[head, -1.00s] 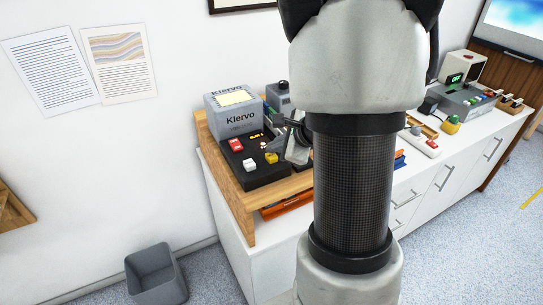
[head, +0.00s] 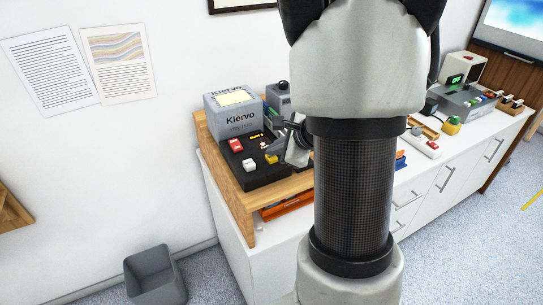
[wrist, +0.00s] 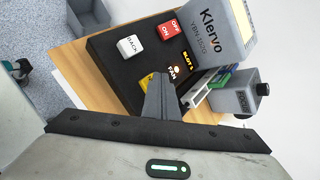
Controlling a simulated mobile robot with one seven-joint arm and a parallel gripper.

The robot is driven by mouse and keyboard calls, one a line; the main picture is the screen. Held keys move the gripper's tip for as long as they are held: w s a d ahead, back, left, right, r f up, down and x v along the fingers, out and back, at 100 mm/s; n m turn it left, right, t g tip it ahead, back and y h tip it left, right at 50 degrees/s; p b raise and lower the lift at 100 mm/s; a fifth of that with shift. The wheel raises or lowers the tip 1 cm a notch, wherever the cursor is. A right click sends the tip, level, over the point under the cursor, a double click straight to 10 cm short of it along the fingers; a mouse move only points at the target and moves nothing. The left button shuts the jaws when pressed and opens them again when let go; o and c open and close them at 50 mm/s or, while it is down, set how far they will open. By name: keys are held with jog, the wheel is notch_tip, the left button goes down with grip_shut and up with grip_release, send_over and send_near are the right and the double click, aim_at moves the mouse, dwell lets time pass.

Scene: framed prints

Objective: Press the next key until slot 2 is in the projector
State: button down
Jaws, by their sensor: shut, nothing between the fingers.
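The grey Klervo projector (head: 238,118) stands on a wooden stand, with a black key panel (head: 262,178) in front. The panel has a white BACK key (wrist: 130,46), a red OFF/ON switch (wrist: 169,29) and a yellow key (wrist: 146,81). My shut, empty gripper (wrist: 160,80) is at the yellow key and hides much of it, including any label. I cannot tell whether the fingertips touch it. A small lit display (wrist: 187,62) appears to read SLOT 1. In the head view my arm hides the panel's right side.
A grey focus knob unit (wrist: 240,98) and a slide holder with green parts (wrist: 214,80) sit close beside the panel. A grey control box (head: 468,100) with a green OFF display stands farther right on the white counter. A grey bin (head: 155,275) is on the floor.

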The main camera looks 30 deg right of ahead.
aim_at(275, 159)
jog(key=shift+f+b, duration=0.45)
dwell(0.3)
jog(key=shift+r, duration=0.1)
jog(key=shift+r+p, duration=0.95)
jog(key=shift+r, duration=0.25)
notch_tip(275, 159, up, 5)
jog(key=p, duration=0.4)
dwell(0.6)
